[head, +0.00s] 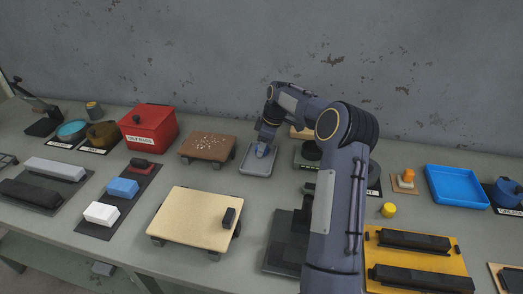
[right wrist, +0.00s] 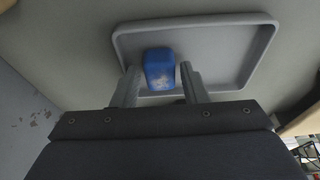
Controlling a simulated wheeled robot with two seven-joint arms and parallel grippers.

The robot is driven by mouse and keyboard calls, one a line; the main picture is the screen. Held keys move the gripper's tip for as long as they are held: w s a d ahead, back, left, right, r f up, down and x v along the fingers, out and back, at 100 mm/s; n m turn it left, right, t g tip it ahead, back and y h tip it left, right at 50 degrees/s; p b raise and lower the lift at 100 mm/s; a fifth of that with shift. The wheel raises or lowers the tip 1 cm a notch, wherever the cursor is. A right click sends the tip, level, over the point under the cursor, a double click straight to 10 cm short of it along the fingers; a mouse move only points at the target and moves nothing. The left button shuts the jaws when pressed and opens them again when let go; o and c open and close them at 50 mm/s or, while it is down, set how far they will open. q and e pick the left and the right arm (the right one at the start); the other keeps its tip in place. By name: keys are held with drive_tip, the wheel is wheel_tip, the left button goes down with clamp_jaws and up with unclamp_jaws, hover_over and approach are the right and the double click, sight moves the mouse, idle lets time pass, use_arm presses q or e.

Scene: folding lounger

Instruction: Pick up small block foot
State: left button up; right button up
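A small blue block (right wrist: 160,68) with worn edges lies in a shallow grey tray; I take it for the small block foot. It also shows in the head view (head: 261,150), partly covered by my gripper. The grey tray (head: 257,171) shows in the right wrist view (right wrist: 235,55) too. My right gripper (right wrist: 159,68) is low over the tray, with one finger on each side of the block. Narrow gaps show beside the block, so the fingers look open around it. The gripper is small in the head view (head: 263,147). My left gripper is not in view.
A brown board (head: 207,147) on feet stands left of the tray. A beige board (head: 190,215) with a small black block (head: 229,217) stands in front. A red box (head: 148,128) is at the back left. A blue tray (head: 455,187) is at the right. The wall rises close behind.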

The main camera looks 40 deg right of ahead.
drive_tip(key=c, duration=0.7)
drive_tip(key=shift+c, duration=0.2)
